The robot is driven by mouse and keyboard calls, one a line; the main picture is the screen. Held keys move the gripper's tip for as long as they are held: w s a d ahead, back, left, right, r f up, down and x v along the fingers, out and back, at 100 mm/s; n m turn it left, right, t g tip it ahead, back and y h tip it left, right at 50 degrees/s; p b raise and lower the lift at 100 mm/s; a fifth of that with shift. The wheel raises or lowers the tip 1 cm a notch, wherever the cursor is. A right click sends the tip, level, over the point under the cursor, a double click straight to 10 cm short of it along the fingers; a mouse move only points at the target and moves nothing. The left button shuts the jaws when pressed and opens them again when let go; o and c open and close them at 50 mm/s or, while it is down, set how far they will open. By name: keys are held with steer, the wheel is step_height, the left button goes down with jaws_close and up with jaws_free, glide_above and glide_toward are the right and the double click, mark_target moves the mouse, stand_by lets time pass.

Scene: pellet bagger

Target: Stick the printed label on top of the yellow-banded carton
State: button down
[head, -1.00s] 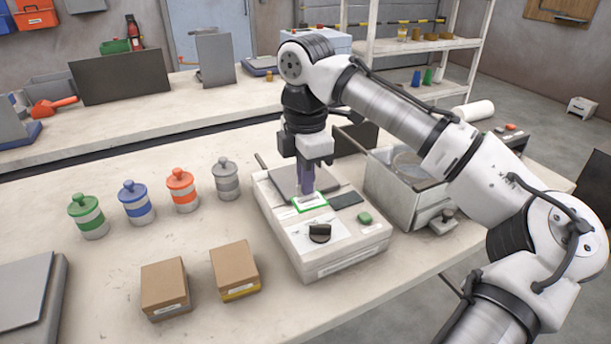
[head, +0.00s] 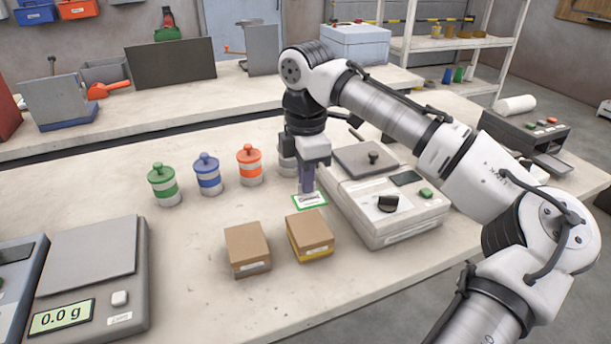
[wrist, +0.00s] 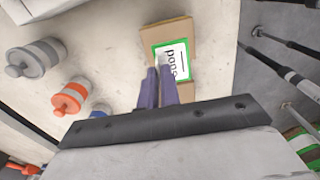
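The printed label (head: 309,200), white with a green border and dark print, is held flat in my gripper (head: 307,190). The gripper's purple fingers (wrist: 157,84) are shut on it in the wrist view, where the label (wrist: 175,62) overlaps a brown carton top (wrist: 180,28). The yellow-banded carton (head: 310,235) stands on the bench, just in front of and below the label in the head view; its brown top looks bare there. A grey-banded carton (head: 247,249) stands left of it, apart. The label and the yellow-banded carton are apart in the head view.
The label printer (head: 390,210) with a black knob stands right of the cartons. Green (head: 163,186), blue (head: 208,175) and orange (head: 249,166) banded jars stand behind; a grey one is partly hidden by my gripper. A scale (head: 90,275) reading 0.0 g is front left.

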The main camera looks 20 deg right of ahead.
mark_target(306, 196)
steer(key=shift+f+b, duration=2.25)
steer(key=shift+b, duration=0.45)
steer(key=shift+f, duration=1.05)
steer(key=shift+f, duration=0.25)
steer(key=c, duration=1.5)
jaws_free()
steer(key=shift+c, duration=0.2)
steer(key=shift+r, duration=0.1)
step_height(306, 196, up, 14)
steer(key=shift+f+p, duration=0.2)
steer(key=shift+p, duration=0.25)
